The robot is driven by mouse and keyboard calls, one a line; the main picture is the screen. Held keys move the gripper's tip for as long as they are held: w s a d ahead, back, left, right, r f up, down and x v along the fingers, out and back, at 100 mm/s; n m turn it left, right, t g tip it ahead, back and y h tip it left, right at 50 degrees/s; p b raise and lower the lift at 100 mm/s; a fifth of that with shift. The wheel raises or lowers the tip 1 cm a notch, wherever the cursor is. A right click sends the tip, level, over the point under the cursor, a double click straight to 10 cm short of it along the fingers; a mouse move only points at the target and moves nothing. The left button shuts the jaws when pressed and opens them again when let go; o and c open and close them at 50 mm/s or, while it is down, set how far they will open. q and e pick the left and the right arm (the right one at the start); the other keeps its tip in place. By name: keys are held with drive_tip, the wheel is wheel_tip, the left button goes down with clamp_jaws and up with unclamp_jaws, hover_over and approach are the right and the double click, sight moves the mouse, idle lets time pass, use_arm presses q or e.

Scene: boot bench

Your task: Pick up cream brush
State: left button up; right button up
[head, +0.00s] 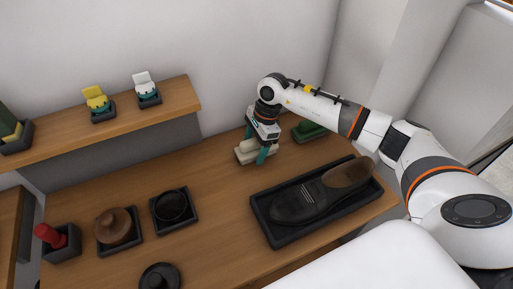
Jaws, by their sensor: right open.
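The cream-coloured brush (243,154) lies at the back of the wooden bench, partly hidden by my right gripper. My right gripper (259,146) points down over it, with its teal fingers apart. I cannot tell whether the fingers touch the brush. My left gripper is not in view.
A dark tray (262,222) with a dark shoe (301,204) stands front right of the brush. A green item (311,128) is close on the right. Small trays with a brown lidded pot (113,226) and a black dish (172,206) stand left. A shelf (150,112) runs along the back left.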

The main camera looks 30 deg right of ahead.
sight(255, 139)
drive_tip(key=shift+c, duration=0.4)
drive_tip(key=c, duration=1)
drive_tip(key=shift+r+p, duration=0.25)
drive_tip(key=shift+p, duration=0.05)
drive_tip(key=shift+c, duration=0.2)
drive_tip(key=shift+r+p, duration=0.25)
drive_tip(key=shift+p, duration=0.25)
wheel_tip(255, 139, up, 9)
drive_tip(key=b, duration=0.3)
drive_tip(key=shift+w+f, duration=0.1)
drive_tip(key=shift+r, duration=0.4)
